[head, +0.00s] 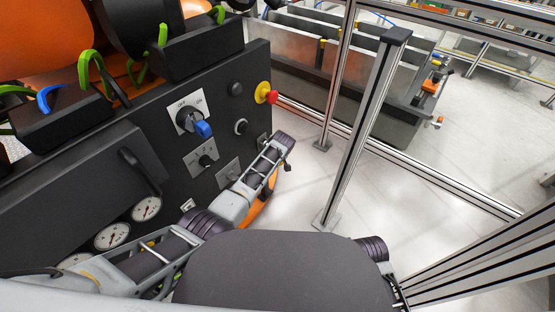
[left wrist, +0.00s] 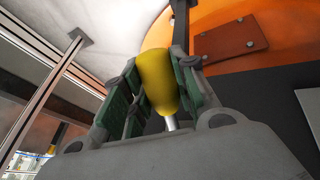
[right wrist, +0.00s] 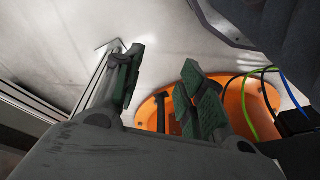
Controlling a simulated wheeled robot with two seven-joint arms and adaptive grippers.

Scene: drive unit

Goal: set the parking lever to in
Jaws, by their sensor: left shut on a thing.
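The parking lever shows in the left wrist view as a yellow grip (left wrist: 156,75) on a short metal shaft (left wrist: 171,122). My left gripper (left wrist: 160,88) has its green-padded fingers on both sides of the yellow grip and is shut on it. In the head view my left forearm reaches to the lower right part of the black panel (head: 85,180), and the lever and left fingertips cannot be made out there. The lever's in and out marks are not visible. My right gripper (right wrist: 162,68) is open and empty, with its fingers well apart.
A metal frame post (head: 362,130) stands right of the panel, with bare floor between.

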